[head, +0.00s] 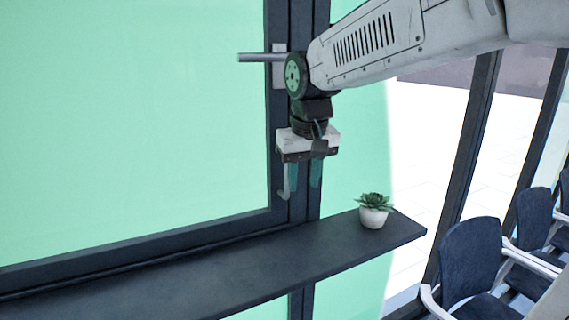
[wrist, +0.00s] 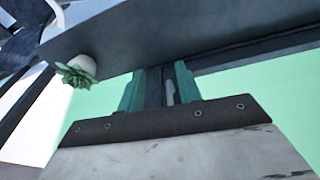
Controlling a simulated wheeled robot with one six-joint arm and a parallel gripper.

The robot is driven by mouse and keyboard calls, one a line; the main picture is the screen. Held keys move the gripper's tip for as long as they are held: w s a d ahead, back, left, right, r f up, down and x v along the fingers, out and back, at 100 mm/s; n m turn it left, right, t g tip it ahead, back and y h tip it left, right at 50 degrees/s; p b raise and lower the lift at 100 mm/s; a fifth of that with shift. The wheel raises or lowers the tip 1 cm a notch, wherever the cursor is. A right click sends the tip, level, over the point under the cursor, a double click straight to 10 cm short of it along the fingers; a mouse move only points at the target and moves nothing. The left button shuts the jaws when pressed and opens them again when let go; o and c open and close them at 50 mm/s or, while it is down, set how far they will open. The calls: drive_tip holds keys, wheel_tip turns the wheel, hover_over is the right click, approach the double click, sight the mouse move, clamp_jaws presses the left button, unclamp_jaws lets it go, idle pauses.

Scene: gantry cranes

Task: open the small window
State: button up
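The window has a dark frame (head: 277,130) and a large green pane (head: 130,110). A grey lever handle (head: 258,57) on a light plate sticks out to the left, high on the frame's right upright. A slim pale fitting (head: 284,190) sits low on the same upright; I cannot tell what it is. My gripper (head: 304,180) points down in front of the frame, below the lever and beside the pale fitting. In the wrist view its teal fingers (wrist: 158,92) stand apart. A small pale piece (wrist: 170,92) shows between them, nearer the right finger; I cannot tell whether they touch.
A dark shelf (head: 200,275) runs under the window, below my gripper. A white potted succulent (head: 373,212) stands near its right end and also shows in the wrist view (wrist: 80,70). Dark chairs (head: 470,258) stand at the lower right.

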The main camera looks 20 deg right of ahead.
wheel_tip(320, 180, up, 6)
drive_tip(key=f+t, duration=0.1)
drive_tip(key=t, duration=0.1)
hover_over(286, 165)
drive_tip(key=s, duration=0.2)
drive_tip(key=shift+m, duration=0.5)
drive_tip(key=x, duration=0.7)
drive_tip(key=shift+w+d+f, duration=0.1)
drive_tip(key=shift+w, duration=0.25)
clamp_jaws()
